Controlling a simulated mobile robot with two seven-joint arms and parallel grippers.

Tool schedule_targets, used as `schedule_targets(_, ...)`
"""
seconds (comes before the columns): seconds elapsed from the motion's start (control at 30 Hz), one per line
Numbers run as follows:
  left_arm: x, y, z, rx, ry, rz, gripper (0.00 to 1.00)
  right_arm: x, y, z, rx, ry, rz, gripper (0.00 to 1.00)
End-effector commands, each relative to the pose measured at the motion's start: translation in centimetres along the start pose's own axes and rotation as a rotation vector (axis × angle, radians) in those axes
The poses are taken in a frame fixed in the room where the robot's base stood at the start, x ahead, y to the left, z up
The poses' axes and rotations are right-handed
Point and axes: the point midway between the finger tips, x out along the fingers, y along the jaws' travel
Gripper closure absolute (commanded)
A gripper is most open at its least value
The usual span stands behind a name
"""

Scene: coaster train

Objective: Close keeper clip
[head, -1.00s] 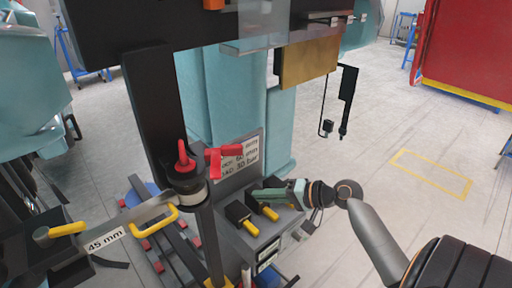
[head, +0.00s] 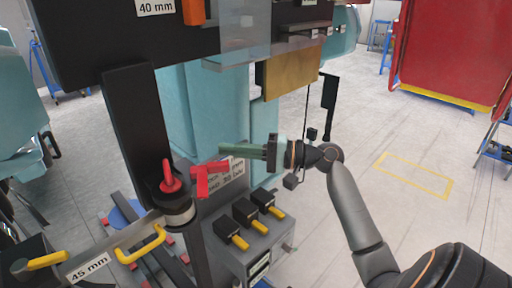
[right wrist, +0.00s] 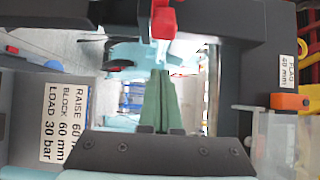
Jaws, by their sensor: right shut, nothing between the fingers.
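A red T-shaped piece (head: 208,178) juts from the dark post beside a red knob (head: 170,176); it may be the keeper clip, but I cannot tell for sure. A red part also shows at the top of the right wrist view (right wrist: 163,20). My right gripper (head: 226,149) has its green fingers shut and empty. They point left, just above and right of the red piece, seemingly apart from it. In the right wrist view the fingers (right wrist: 158,75) are together, pointing toward the red part. My left gripper is not in view.
A grey box (head: 262,240) with several yellow-tipped levers stands below my right gripper. A yellow handle (head: 140,246) sits on the bar labelled 45 mm. A brown block (head: 288,73) hangs above. A placard (right wrist: 62,120) is at left in the right wrist view. Open floor lies right.

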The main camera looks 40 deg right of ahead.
Motion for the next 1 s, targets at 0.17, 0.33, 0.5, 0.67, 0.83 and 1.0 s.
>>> schedule_targets(0.17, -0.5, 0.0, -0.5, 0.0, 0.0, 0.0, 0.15, -0.5, -0.1, 2.3, 0.0, 0.0, 0.001, 1.0)
schedule_targets(0.33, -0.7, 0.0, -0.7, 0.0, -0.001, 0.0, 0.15, -1.0, 0.0, 3.5, 0.001, 0.0, 0.001, 1.0)
schedule_targets(0.5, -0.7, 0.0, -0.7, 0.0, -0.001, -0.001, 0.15, -1.1, 0.0, 3.8, -0.001, 0.001, 0.0, 1.0)
schedule_targets(0.67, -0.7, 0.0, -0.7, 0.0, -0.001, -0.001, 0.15, -1.1, 0.0, 3.8, -0.001, 0.001, 0.001, 1.0)
schedule_targets(0.83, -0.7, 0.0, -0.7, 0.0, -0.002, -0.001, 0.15, -1.0, 0.0, 3.8, -0.001, 0.0, 0.001, 1.0)
schedule_targets(1.0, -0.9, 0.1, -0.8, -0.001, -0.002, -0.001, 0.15, -0.3, 0.0, 3.9, -0.001, 0.0, 0.001, 1.0)
